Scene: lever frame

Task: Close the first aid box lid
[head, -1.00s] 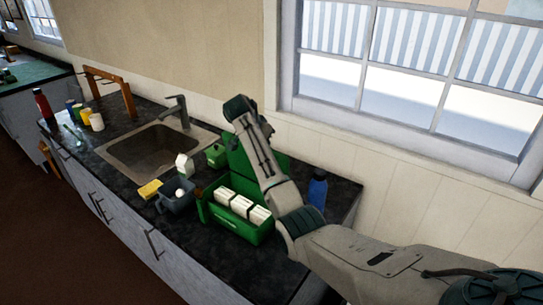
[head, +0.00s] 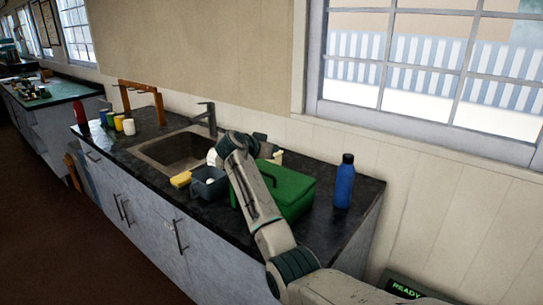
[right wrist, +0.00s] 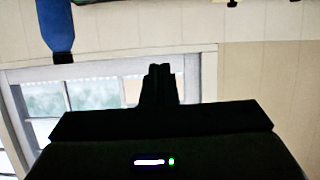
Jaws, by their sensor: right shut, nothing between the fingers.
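The green first aid box (head: 297,207) stands on the dark counter, right of the sink. Its green lid (head: 290,183) lies down over the top, and the white packs inside no longer show. I cannot tell whether the lid sits fully flush, as my right arm covers the box's left part. In the head view the end of my right arm is bent over beside the box's far left side, and its fingertips are hidden. In the right wrist view my right gripper (right wrist: 159,70) is shut and empty. My left gripper is not in view.
A blue bottle (head: 345,182) stands right of the box. A grey caddy (head: 208,186) and yellow sponge (head: 181,179) are at its left, by the sink (head: 172,152). Cups and a wooden rack (head: 140,100) stand farther left.

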